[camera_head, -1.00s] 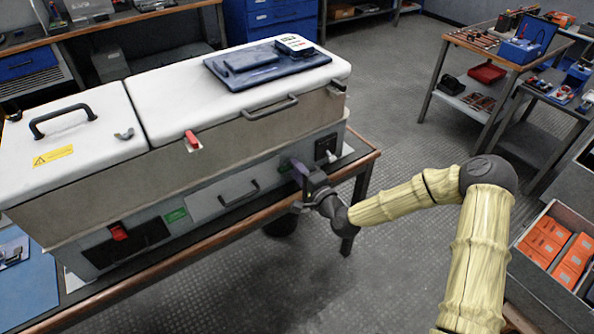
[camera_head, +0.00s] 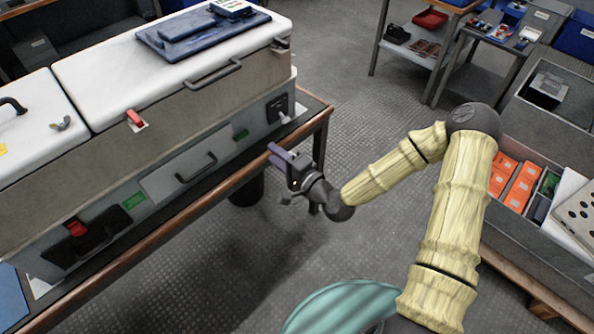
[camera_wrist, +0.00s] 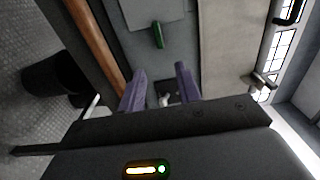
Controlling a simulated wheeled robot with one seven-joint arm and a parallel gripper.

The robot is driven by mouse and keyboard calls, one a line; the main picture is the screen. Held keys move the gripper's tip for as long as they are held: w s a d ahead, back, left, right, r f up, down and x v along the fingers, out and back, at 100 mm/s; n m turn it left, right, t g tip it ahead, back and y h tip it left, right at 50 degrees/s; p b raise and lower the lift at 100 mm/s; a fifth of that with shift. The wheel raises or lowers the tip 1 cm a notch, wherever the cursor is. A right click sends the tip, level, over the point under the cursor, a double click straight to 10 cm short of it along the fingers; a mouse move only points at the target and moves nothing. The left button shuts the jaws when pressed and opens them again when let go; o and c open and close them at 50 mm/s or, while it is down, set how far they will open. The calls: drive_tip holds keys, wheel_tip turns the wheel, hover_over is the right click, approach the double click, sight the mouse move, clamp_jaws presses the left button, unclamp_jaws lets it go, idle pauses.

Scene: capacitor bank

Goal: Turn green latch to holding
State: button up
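A small green piece (camera_head: 241,134) is on the grey lower front of the long white-topped case, left of a black plate (camera_head: 278,107) with a pale lever. I cannot tell its exact latch position. It also shows in the wrist view (camera_wrist: 158,35) as a short green bar beyond my fingertips. A second green patch (camera_head: 134,201), flat like a label, is farther left on the same front. My gripper (camera_head: 279,157) is in front of the case's right end, apart from it. In the wrist view its purple fingers (camera_wrist: 160,76) are spread with nothing between them.
The wooden bench edge (camera_head: 218,193) runs below the case front. A drawer handle (camera_head: 196,168) and red latches (camera_head: 135,118) are farther left. A dark bin (camera_head: 246,188) stands under the bench. Open floor lies right of the bench; a crate of orange boxes is at right.

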drive_tip(key=v, duration=0.7)
drive_tip(key=shift+d, duration=0.1)
